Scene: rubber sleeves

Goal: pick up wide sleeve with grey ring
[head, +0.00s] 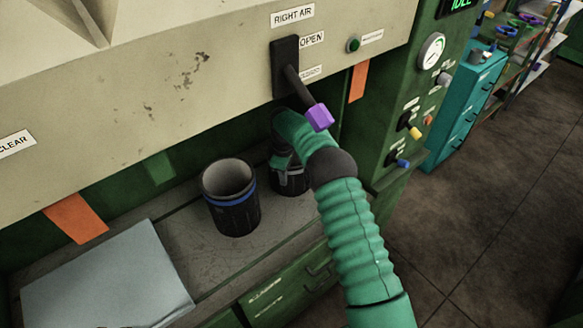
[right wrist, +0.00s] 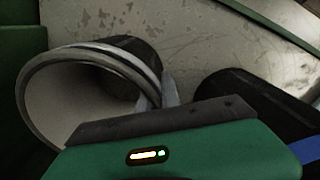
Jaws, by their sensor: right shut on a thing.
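The dark wide sleeve with a grey ring (head: 291,184) stands on the grey bench under the cabinet's front, partly hidden by my right arm in the head view. In the right wrist view this sleeve (right wrist: 130,60) shows its pale inside and light grey ring. My right gripper (head: 284,163) is shut on the sleeve's near wall; a pale finger (right wrist: 170,90) shows at the rim in the right wrist view. Whether the sleeve is clear of the bench I cannot tell. My left gripper is not in view.
A dark sleeve with a blue ring (head: 232,200) stands just left of the held one. A pale blue-grey sheet (head: 105,280) lies at the bench's left. A black lever with a purple knob (head: 319,117) hangs above my right arm. Gauges and knobs are on the right panel.

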